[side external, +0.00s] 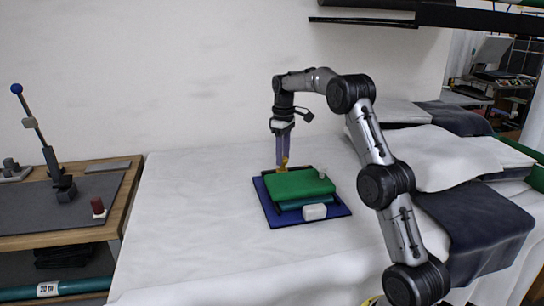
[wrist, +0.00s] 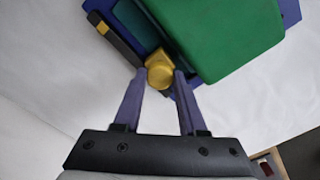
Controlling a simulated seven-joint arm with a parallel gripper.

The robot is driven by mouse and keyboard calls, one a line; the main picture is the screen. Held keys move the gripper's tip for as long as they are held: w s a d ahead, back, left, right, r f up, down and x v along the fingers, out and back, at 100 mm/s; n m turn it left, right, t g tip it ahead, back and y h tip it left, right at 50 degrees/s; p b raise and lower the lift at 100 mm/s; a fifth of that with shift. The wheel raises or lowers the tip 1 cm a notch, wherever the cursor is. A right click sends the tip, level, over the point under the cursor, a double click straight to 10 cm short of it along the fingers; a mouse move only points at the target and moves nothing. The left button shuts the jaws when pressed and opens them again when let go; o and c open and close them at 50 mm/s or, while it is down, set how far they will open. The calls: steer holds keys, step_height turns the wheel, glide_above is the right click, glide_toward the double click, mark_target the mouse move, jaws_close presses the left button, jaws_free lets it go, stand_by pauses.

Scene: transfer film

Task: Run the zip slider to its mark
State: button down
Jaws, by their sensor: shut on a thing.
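The gold-yellow zip slider (wrist: 160,73) has a rounded knob and sits at the edge of a green padded piece (wrist: 220,35), on a dark strip (wrist: 122,43) that runs to the upper left. A yellow band (wrist: 102,28) crosses that strip away from the slider; I cannot tell whether it is the mark. My gripper (wrist: 159,77), with two purple fingers, is shut on the slider. In the side external view my gripper (side external: 283,160) points down at the back edge of the green piece (side external: 300,184), with the slider (side external: 283,166) at its fingertips.
The green piece lies over a teal layer (side external: 291,204) on a blue base (side external: 268,208). A white block (side external: 315,212) sits at the front and a small pale peg (side external: 322,173) at the right. The white bench (side external: 190,230) is clear to the left. Pillows (side external: 440,157) lie at right.

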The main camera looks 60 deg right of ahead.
steer(key=s+d, duration=0.6)
steer(key=shift+s+d+r, duration=0.1)
steer(key=shift+d, duration=0.1)
steer(key=shift+c, duration=2.2)
jaws_free()
steer(key=shift+a, duration=0.1)
step_height(320, 180, up, 14)
